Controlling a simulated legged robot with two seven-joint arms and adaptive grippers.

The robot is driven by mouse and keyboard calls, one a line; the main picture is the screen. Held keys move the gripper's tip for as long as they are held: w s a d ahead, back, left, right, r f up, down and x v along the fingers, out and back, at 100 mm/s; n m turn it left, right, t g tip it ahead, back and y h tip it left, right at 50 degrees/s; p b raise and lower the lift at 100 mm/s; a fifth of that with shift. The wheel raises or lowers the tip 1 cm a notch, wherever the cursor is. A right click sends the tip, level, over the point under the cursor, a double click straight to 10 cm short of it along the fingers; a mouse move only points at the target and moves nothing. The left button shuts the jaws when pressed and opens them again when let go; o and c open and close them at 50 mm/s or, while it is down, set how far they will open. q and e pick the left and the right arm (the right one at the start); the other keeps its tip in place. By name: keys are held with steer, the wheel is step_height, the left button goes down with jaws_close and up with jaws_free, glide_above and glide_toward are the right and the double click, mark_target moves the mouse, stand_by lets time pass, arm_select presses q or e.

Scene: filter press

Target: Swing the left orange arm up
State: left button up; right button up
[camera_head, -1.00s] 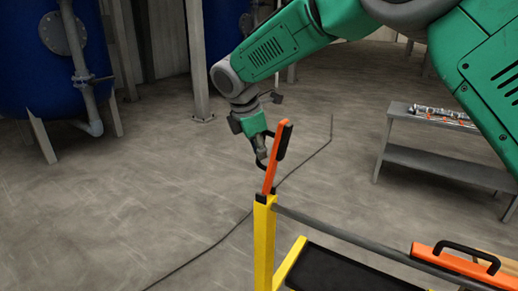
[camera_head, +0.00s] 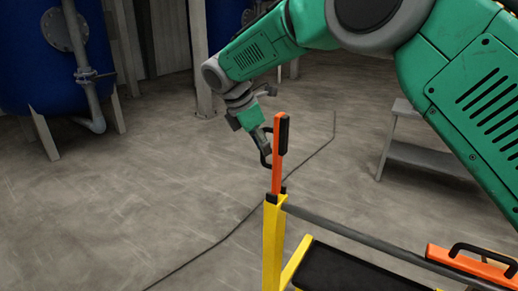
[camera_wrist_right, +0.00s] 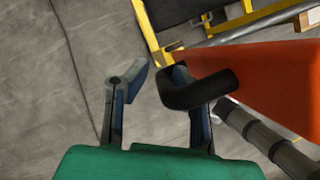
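The left orange arm (camera_head: 277,160) stands upright on top of the yellow post (camera_head: 273,240) in the head view, with a black handle (camera_head: 284,131) on its upper part. In the wrist view the orange arm (camera_wrist_right: 270,80) fills the right side, and its black handle (camera_wrist_right: 205,90) crosses the right-hand finger. My right gripper (camera_head: 266,152) is just left of the arm in the head view. Its fingers (camera_wrist_right: 158,78) are apart with floor showing between them; whether the right-hand finger touches the handle is unclear. My left gripper is not in view.
A second orange arm with a black handle (camera_head: 484,252) lies low at the right, by a grey bar (camera_head: 370,242) and black tray (camera_head: 350,272). A grey bench (camera_head: 430,158) stands behind. A blue tank (camera_head: 30,60) stands back left. Floor at left is clear, except a thin cable.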

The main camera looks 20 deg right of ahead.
steer(key=shift+d+f, duration=0.15)
steer(key=shift+f, duration=0.05)
steer(key=v, duration=1.2)
steer(key=shift+w, duration=0.1)
